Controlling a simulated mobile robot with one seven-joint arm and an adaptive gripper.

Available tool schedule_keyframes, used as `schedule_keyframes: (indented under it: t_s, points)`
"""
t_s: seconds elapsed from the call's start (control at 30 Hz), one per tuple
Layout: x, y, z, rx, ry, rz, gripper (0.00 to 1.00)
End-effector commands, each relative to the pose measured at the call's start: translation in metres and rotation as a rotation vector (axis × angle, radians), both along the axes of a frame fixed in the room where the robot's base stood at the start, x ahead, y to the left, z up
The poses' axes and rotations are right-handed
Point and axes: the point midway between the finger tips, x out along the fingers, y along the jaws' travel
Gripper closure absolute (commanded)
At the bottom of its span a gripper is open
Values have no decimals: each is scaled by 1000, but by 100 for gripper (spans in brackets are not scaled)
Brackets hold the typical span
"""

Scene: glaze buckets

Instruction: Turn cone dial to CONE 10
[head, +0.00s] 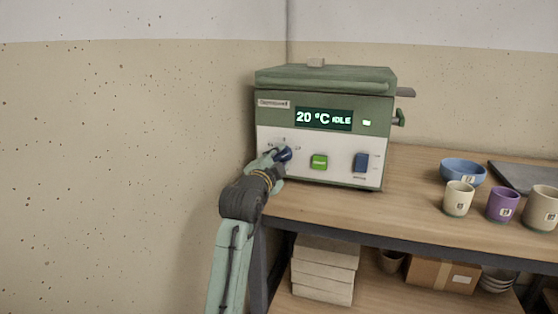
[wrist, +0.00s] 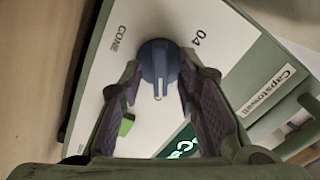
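The cone dial is a dark blue round knob on the white front panel of the grey-green kiln (head: 325,85), and it also shows in the wrist view (wrist: 158,62). A white-outlined pointer on the knob points down in the wrist view. The printed words "CONE" and "04" show on either side of it; no "10" is readable. My gripper (head: 279,157) is at the dial. In the wrist view its two fingertips (wrist: 159,65) lie on either side of the knob, very close to it; contact is unclear. In the head view my gripper partly hides the dial.
The kiln display (head: 323,118) reads 20 °C IDLE. A blue bowl (head: 463,171) and several cups stand on the wooden table (head: 330,211) at right. The wall is close on the left.

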Motion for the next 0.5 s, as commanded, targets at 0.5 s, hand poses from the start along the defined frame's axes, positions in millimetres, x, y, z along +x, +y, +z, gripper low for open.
schedule_keyframes:
  t_s: [0.5]
  points:
    - [-28, 10, 0, -2, -3, 3, 68]
